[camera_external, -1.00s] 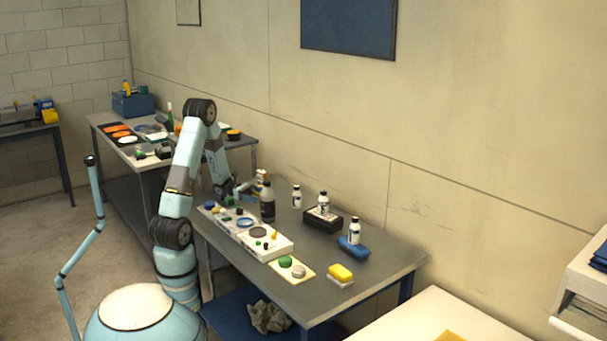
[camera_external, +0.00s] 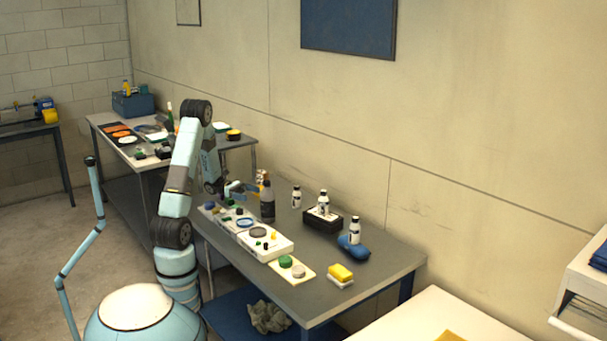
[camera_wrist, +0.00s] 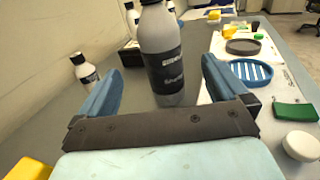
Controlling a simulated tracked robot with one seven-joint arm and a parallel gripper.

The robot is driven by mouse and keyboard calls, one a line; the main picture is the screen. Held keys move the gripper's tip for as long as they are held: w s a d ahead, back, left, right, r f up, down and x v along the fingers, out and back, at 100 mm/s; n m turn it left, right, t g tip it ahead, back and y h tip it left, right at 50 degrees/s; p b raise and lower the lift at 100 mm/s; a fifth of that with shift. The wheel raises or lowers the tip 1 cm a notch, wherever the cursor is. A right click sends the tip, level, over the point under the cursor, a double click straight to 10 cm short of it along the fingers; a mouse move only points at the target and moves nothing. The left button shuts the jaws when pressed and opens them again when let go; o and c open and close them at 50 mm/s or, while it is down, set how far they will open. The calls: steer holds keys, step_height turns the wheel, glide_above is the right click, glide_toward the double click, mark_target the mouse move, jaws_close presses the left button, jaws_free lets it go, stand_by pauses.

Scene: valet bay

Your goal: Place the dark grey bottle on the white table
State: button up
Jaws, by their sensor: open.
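The dark grey bottle (camera_external: 267,204) stands upright on the grey workbench, beside the white tray. In the wrist view the bottle (camera_wrist: 163,60) stands straight ahead, between the lines of the two blue fingers, with its top cut off by the picture edge. My gripper (camera_external: 243,187) is just left of the bottle's upper part, open and empty. In the wrist view my gripper (camera_wrist: 160,82) has its fingers wide apart; whether they reach the bottle's sides is hard to tell. The white table (camera_external: 432,318) is at the lower right, partly cut off.
The workbench (camera_external: 375,268) also bears a white tray (camera_external: 283,248) of small parts, small white bottles (camera_external: 297,197), a black box (camera_external: 323,222), a blue pad (camera_external: 352,251) and a yellow sponge (camera_external: 341,272). A yellow item (camera_external: 449,336) lies on the white table's front.

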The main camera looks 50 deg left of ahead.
mark_target(274, 204)
steer(key=shift+s+a+f, duration=0.25)
steer(key=shift+a+f, duration=0.25)
steer(key=shift+a, duration=0.1)
steer(key=shift+s+a+f, duration=0.2)
steer(key=shift+a+f, duration=0.3)
steer(key=shift+a, duration=0.05)
steer(key=x, duration=1.3)
steer(key=shift+w+d, duration=0.15)
steer(key=shift+d, duration=0.15)
steer(key=shift+c, duration=0.4)
steer(key=c, duration=1.4)
steer(key=shift+r, duration=0.1)
